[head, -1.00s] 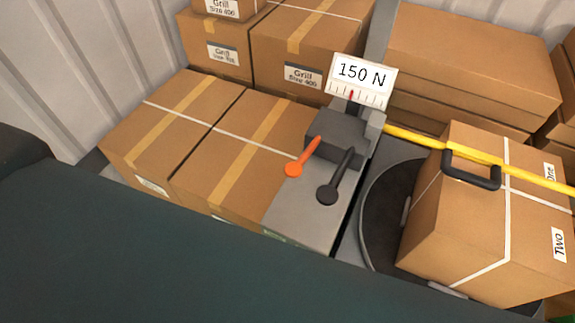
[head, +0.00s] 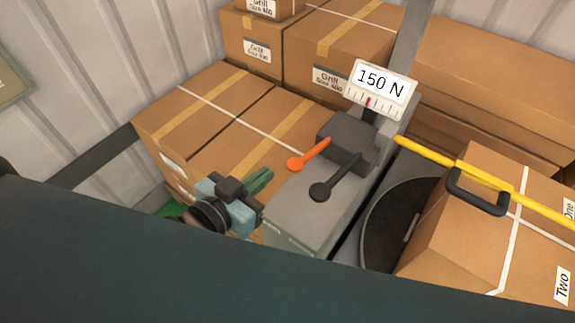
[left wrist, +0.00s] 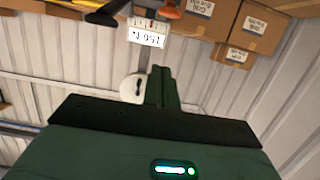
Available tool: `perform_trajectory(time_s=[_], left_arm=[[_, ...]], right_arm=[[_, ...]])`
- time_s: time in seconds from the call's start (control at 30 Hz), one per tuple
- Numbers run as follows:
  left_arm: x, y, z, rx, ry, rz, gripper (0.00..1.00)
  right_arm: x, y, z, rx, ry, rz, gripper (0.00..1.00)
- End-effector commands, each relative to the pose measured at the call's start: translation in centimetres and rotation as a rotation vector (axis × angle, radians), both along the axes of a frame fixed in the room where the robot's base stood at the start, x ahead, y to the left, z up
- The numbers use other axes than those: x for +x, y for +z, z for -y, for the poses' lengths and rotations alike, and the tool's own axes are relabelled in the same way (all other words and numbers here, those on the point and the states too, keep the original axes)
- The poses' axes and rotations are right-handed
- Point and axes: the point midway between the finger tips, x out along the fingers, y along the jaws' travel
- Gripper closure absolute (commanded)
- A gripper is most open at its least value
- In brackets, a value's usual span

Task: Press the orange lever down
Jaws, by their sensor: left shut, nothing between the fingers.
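The orange lever (head: 309,155) sticks out toward the front left from a grey block (head: 347,138) on the grey machine. It ends in a round orange knob. A dark grey lever (head: 335,178) lies to its right. My left gripper (head: 262,180) is shut and empty, to the lower left of the orange knob and apart from it. In the left wrist view its shut fingers (left wrist: 162,88) point up the picture, and an orange part of the lever (left wrist: 170,12) shows at the top edge. My right gripper is not in view.
A gauge sign reading 150 N (head: 381,90) stands behind the levers. A yellow bar (head: 430,150) with a black handle (head: 478,194) runs to the right over a cardboard box (head: 470,245). Brown boxes (head: 205,105) stand left of and behind the machine.

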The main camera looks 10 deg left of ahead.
Motion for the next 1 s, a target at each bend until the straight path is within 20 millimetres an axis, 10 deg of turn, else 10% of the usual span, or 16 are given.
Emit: perform_trajectory(time_s=[0.53, 1.0], left_arm=[[0.7, -0.2, 0.3, -0.002, -0.001, 0.000, 1.00], [7.5, -1.6, 3.1, -0.001, 0.000, 0.006, 1.00]], right_arm=[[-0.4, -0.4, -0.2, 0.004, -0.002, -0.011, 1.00], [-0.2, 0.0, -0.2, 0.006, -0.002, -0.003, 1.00]])
